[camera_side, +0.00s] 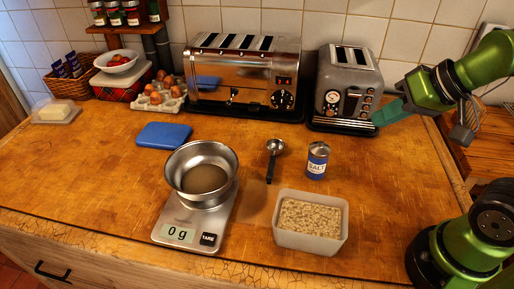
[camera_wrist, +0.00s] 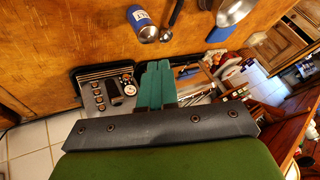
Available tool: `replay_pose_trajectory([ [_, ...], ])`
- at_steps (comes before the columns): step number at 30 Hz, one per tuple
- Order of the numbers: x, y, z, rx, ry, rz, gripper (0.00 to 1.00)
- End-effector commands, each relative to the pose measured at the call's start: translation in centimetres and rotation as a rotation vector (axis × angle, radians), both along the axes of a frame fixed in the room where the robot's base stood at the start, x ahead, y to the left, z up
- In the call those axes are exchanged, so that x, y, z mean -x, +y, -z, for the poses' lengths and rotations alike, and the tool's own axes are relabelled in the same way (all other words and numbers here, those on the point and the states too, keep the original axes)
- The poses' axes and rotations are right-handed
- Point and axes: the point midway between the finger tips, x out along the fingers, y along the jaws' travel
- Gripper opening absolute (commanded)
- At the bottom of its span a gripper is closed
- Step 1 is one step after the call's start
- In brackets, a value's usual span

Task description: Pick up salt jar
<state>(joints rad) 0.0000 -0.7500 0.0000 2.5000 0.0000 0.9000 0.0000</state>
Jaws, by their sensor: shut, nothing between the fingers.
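The salt jar (camera_side: 317,161) is a small blue can with a white label reading SALT and a pale metal top. It stands upright on the wooden counter, behind the tub of oats. In the wrist view the salt jar (camera_wrist: 143,24) shows at the top, left of the measuring spoon. My gripper (camera_side: 379,119) has teal fingers and is above the counter's right side, in front of the small toaster, right of and higher than the jar. In the wrist view the gripper's fingers (camera_wrist: 155,66) are together with nothing between them, apart from the jar.
A white tub of oats (camera_side: 311,222) stands just in front of the jar. A measuring spoon (camera_side: 272,158) lies to its left. A scale (camera_side: 194,222) bears a steel bowl (camera_side: 202,169). Two toasters (camera_side: 245,75) stand along the wall. The counter right of the jar is clear.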

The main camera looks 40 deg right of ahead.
Motion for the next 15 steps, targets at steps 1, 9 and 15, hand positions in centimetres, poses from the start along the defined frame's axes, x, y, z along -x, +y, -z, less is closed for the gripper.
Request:
replay_pose_trajectory([
  [1, 0.0, 0.0, 0.0, 0.0, 0.0, 0.0, 0.0],
  [9, 0.0, 0.0, 0.0, 0.0, 0.0, 0.0, 0.37],
  [15, 0.0, 0.0, 0.0, 0.0, 0.0, 0.0, 0.67],
])
